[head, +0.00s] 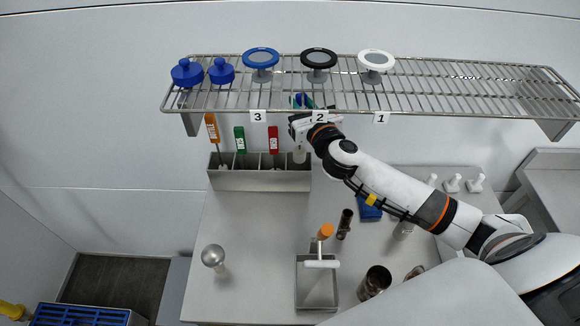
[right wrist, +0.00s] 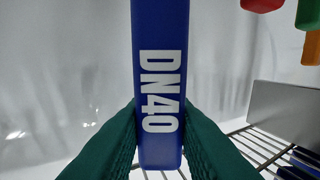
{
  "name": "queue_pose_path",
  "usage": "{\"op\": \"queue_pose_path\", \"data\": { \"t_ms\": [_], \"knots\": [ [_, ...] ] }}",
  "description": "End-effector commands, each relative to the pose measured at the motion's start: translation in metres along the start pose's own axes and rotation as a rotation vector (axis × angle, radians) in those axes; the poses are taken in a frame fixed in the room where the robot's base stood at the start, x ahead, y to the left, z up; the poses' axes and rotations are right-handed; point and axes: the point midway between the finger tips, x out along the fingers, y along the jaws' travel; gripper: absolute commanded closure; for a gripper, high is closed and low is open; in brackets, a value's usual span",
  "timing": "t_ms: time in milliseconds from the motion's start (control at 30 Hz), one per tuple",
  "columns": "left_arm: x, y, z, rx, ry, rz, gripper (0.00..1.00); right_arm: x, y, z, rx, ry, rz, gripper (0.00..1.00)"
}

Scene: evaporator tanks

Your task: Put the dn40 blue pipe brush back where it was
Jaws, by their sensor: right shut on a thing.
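The blue DN40 brush handle (right wrist: 160,70) stands upright between the green fingers of my right gripper (right wrist: 158,145), which is shut on it. In the head view my right gripper (head: 303,104) is under the wire shelf, and the shelf wires partly cover the blue handle. A pale brush head (head: 299,155) hangs below the gripper at the right end of the steel brush rack (head: 260,182). I cannot tell whether it touches the rack bottom. Orange (head: 212,128), green (head: 240,140) and red (head: 273,140) brushes stand in the rack to its left. My left gripper is not in view.
The wire shelf (head: 450,92) above the rack holds blue caps and several round-topped pieces, with tags 3, 2 and 1 on its front. The table below holds a steel box (head: 317,285), a steel ball-shaped piece (head: 213,257) and metal cylinders (head: 375,281). The table's left-middle is clear.

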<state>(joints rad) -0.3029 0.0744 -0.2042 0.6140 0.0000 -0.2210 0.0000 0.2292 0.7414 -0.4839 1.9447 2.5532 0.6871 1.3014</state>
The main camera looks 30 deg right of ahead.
Motion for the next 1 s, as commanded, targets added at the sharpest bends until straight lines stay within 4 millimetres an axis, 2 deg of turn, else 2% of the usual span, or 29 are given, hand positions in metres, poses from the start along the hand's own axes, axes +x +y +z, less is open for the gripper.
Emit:
{"op": "queue_pose_path", "data": {
  "t_ms": [200, 433, 600, 700, 1000],
  "knots": [
    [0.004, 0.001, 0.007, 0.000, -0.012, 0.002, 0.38, 0.000, 0.000, 0.043, 0.000, -0.005, 0.002, 1.00],
    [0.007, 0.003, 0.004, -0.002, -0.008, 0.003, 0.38, 0.000, 0.000, 0.066, 0.000, -0.003, 0.000, 1.00],
    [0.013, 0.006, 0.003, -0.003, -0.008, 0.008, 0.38, 0.000, 0.000, 0.092, -0.001, -0.004, 0.002, 1.00],
    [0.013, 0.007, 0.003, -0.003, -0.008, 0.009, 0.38, 0.000, -0.001, 0.098, 0.000, -0.003, 0.000, 1.00],
    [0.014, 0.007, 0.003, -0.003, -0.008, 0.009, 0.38, 0.000, -0.001, 0.099, 0.000, -0.002, 0.000, 1.00]
  ]
}}
